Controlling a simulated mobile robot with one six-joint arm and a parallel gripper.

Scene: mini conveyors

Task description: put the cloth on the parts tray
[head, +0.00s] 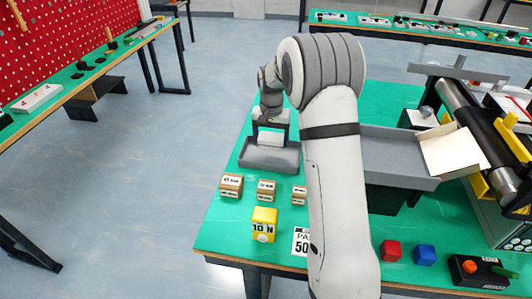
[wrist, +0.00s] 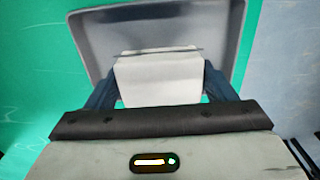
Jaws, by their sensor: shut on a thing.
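The cloth (head: 270,139) is a white, folded, block-like piece. It also shows in the wrist view (wrist: 158,80), between the two dark fingers. My gripper (head: 271,128) is shut on it. The parts tray (head: 268,161) is a shallow grey tray on the green table top. In the wrist view, the tray (wrist: 82,38) spreads around and beyond the cloth. The cloth is at the tray's back part in the head view; I cannot tell whether it touches the tray floor.
Small labelled boxes (head: 231,185) stand in front of the tray, with a yellow block (head: 264,224) nearer. My arm hides part of the table. A grey chute (head: 400,155) and a conveyor (head: 475,115) are at right. Red (head: 391,250) and blue (head: 425,254) cubes lie front right.

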